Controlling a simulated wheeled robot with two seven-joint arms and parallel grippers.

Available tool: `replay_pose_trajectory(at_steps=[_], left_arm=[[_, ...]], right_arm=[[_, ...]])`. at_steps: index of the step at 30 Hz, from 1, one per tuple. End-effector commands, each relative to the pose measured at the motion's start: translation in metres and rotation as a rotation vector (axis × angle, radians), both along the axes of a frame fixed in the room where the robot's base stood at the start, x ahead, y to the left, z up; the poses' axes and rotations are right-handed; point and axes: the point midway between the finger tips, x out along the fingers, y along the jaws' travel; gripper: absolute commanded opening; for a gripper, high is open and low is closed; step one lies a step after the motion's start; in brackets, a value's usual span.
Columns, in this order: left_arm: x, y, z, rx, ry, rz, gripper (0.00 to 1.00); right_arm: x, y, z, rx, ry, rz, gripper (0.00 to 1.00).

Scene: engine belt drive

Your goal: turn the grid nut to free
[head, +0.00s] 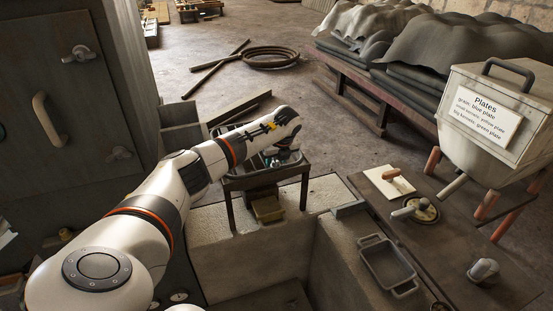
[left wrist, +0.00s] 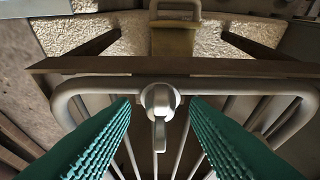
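The grid nut (left wrist: 159,99) is a pale metal knob with a short lever pointing down in the left wrist view. It sits at the middle of a rounded tubular grid (left wrist: 228,88) with several bars. My left gripper (left wrist: 160,103) is open. Its two green ribbed fingers stand on either side of the nut, with gaps between them and it; I cannot tell their depth against it. In the head view my left gripper (head: 284,158) is low over a dark stand (head: 268,178), partly behind my arm. The nut is not discernible there. My right gripper is not in view.
A brass-coloured block with a handle (left wrist: 173,38) lies beyond the grid's dark edge bar (left wrist: 110,65). In the head view, a bench (head: 445,245) with a tray (head: 388,265) and a labelled plates bin (head: 500,120) stand at right. A dark cabinet (head: 60,100) stands at left.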

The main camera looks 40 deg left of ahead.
Motion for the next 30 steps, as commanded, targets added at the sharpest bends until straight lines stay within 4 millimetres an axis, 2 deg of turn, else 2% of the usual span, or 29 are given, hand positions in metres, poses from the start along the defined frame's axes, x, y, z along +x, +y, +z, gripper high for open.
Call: replay_pose_trajectory(at_steps=[5, 8, 21, 25, 30], left_arm=[[0.0, -0.002, 0.005, -0.001, -0.001, -0.002, 0.42], [-0.002, -0.005, 0.016, 0.001, -0.003, -0.001, 0.42], [-0.017, -0.035, 0.095, 0.0, -0.004, 0.0, 0.42], [-0.02, -0.04, 0.107, 0.0, -0.001, 0.0, 0.42], [-0.02, -0.041, 0.111, 0.0, 0.0, 0.0, 0.42]], right_arm=[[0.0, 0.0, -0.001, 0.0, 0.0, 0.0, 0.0], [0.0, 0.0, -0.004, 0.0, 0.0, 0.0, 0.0], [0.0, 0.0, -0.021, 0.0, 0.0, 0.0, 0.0], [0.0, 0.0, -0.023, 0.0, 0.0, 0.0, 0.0], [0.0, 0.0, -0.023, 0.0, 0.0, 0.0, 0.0]])
